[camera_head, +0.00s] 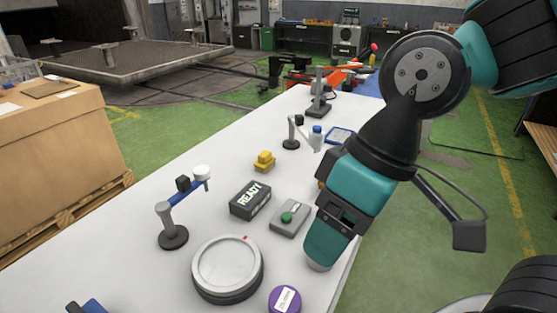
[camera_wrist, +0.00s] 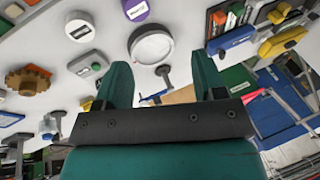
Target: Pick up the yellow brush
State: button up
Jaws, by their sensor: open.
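A yellow block-handled thing (camera_wrist: 282,42), which looks like the yellow brush, shows at the right of the wrist view. It lies near a blue one of similar shape (camera_wrist: 230,40). A smaller stepped yellow object (camera_head: 264,161) stands on the white table in the head view; I cannot tell whether it is a brush. My gripper (camera_wrist: 160,63) is open, its two teal fingers apart with nothing held between them. In the head view my gripper (camera_head: 326,248) hangs at the table's right edge, away from both yellow things; its fingers partly overlap there.
The white table (camera_head: 130,265) carries a round turntable (camera_head: 227,268), a purple disc (camera_head: 285,300), a black READY box (camera_head: 250,200), a green-button box (camera_head: 290,217) and a blue-armed stand (camera_head: 173,235). A large cardboard box (camera_head: 60,150) stands left on a pallet.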

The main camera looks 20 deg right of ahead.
aim_at(266, 162)
jog(key=z, duration=0.05)
jog(key=k, duration=0.4)
jog(key=z, duration=0.55)
jog(key=i, duration=0.5)
jog(key=z, duration=1.15)
jog(key=i, duration=1.8)
jog(key=u, duration=1.05)
